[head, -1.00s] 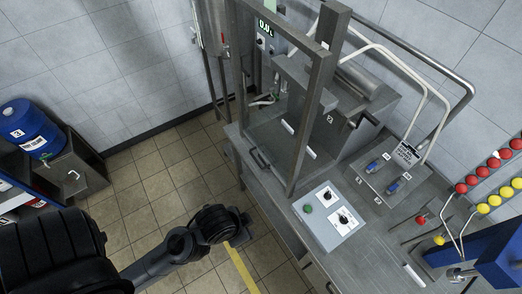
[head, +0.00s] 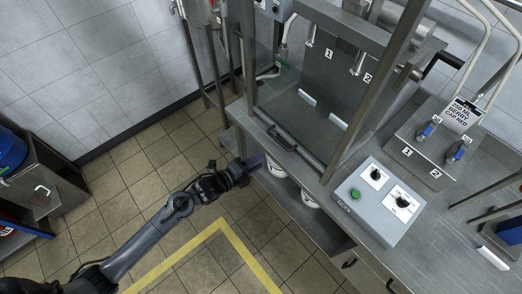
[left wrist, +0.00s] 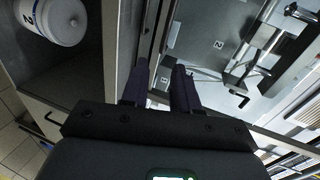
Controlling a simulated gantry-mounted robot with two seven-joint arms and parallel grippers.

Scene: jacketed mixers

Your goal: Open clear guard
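The clear guard (head: 268,98) is a see-through panel in a grey metal frame at the front of the filling machine. It is down, with its lower edge close to the steel counter. Its black bar handle (head: 282,138) is low on the front. My left gripper (head: 254,162) is by the counter's front edge in the head view, below and left of the handle and apart from it. In the left wrist view its two dark purple fingers (left wrist: 160,88) stand apart with nothing seen between them. I cannot make out the handle there. My right gripper is not in view.
A control box (head: 374,200) with a green button and dials sits right of the guard. White containers stand on a shelf under the counter; one (left wrist: 62,20) shows in the wrist view. A black crank (head: 440,66) sticks out at right.

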